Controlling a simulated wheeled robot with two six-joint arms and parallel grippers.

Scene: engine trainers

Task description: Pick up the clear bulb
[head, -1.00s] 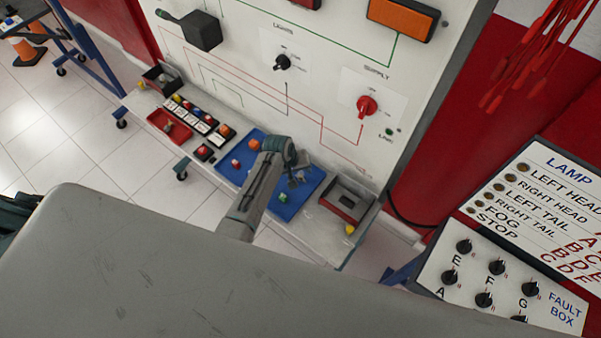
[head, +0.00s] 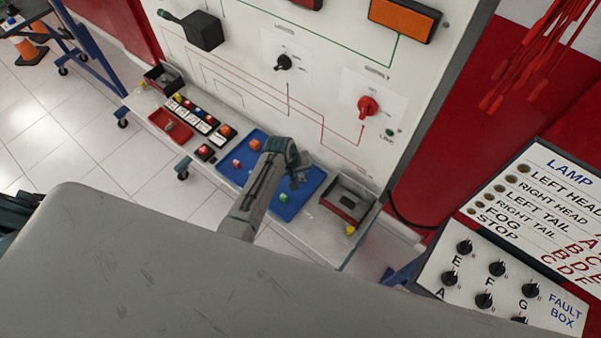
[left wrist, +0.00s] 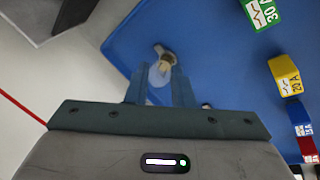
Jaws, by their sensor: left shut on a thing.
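The clear bulb (left wrist: 162,70) shows in the left wrist view between my left gripper's fingers, its brass-coloured base toward the far side. My left gripper (left wrist: 159,84) is shut on it, low over the blue tray (left wrist: 215,60). In the head view my left gripper (head: 296,172) is over the blue tray (head: 318,176), and the bulb cannot be made out there because the wrist and fingers cover it. My right gripper is not in view.
A green fuse (left wrist: 264,14), a yellow fuse (left wrist: 285,76) and smaller blue and red ones lie on the tray at right. A grey open bin (head: 347,198) stands right of the tray. The white panel (head: 235,90) rises behind. A red tray (head: 170,125) is at left.

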